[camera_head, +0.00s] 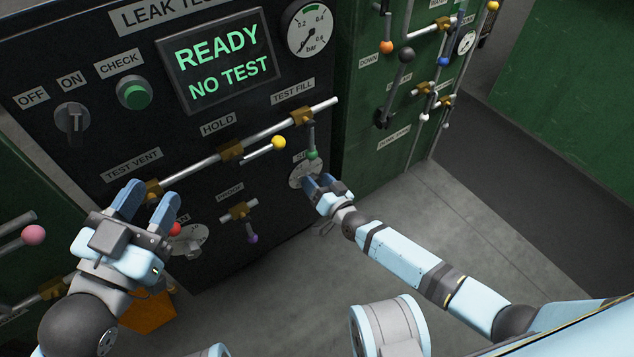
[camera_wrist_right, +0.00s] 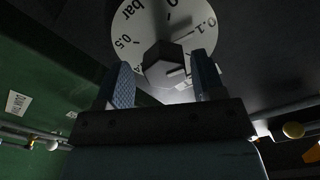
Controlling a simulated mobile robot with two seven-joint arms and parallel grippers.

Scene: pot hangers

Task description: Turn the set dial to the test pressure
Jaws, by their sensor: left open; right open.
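The set dial (camera_head: 303,174) is a round pale plate low on the right of the dark leak-test panel. In the right wrist view its white face (camera_wrist_right: 140,28) shows "0.1", "0.5" and "bar", with a dark faceted knob (camera_wrist_right: 163,66) in the middle. My right gripper (camera_head: 317,183) is at this dial. Its open fingers (camera_wrist_right: 164,80) stand on either side of the knob; I cannot tell whether they touch it. In the head view the gripper hides part of the dial. My left gripper (camera_head: 147,203) is open and empty before the panel's lower left.
The screen (camera_head: 220,62) reads "READY NO TEST". A bar gauge (camera_head: 309,29) sits at the upper right. A green-handled valve (camera_head: 312,153) hangs just above the set dial. A red knob (camera_head: 175,229) and a round plate (camera_head: 189,239) are by my left gripper. Open floor (camera_head: 460,225) lies right.

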